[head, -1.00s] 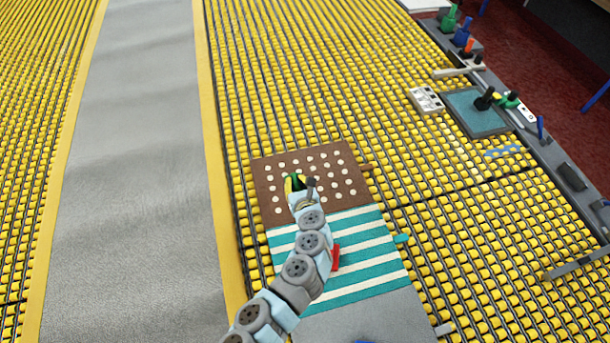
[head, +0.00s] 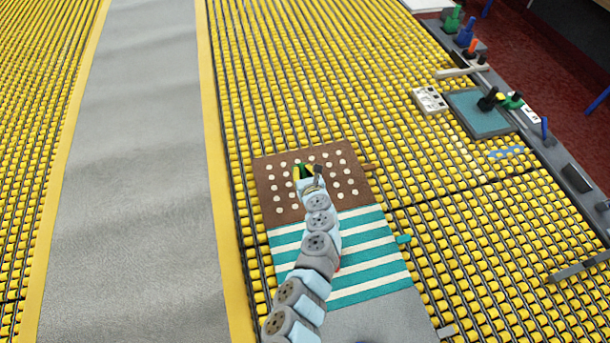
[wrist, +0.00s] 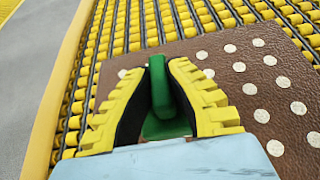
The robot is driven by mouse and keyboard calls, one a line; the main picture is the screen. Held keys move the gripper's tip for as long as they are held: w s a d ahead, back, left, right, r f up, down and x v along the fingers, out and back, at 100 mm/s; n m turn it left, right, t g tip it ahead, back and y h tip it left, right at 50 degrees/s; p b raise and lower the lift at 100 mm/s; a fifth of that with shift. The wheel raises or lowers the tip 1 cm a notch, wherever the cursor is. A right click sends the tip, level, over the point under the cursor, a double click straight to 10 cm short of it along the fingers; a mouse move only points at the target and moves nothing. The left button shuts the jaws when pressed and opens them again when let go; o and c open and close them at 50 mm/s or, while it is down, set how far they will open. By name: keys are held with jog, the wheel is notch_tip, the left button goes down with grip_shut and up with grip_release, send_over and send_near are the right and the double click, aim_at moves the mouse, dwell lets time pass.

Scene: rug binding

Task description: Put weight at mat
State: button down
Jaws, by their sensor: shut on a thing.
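My gripper (head: 306,172) is over the brown mat with white dots, near its middle left. In the wrist view its yellow-edged fingers (wrist: 160,100) are shut on a green weight (wrist: 162,92), with an upright handle between them and a wider green base below. The brown dotted mat (head: 268,172) lies on the yellow rollers and also shows in the wrist view (wrist: 285,75). The weight is above or on the mat; whether its base touches cannot be told. A striped teal and cream mat (head: 375,265) adjoins the brown one at the front.
A grey mat (head: 375,322) lies in front of the striped one. Yellow rollers (head: 480,230) surround the mats. A grey walkway (head: 130,170) runs at left. At right, a teal tray (head: 478,115), a white block (head: 428,100) and several coloured weights stand along a grey rail.

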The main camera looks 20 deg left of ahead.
jog(key=shift+w+a+f+b, duration=0.15)
jog(key=shift+w+f+b, duration=0.75)
jog(key=shift+f+b, duration=0.05)
jog(key=shift+w+a+f+b, duration=0.15)
jog(key=shift+w+f+b, duration=0.7)
jog(key=shift+f+b, duration=1.05)
jog(key=shift+f, duration=0.5)
jog(key=shift+f, duration=0.1)
jog(key=c, duration=1.2)
grip_release()
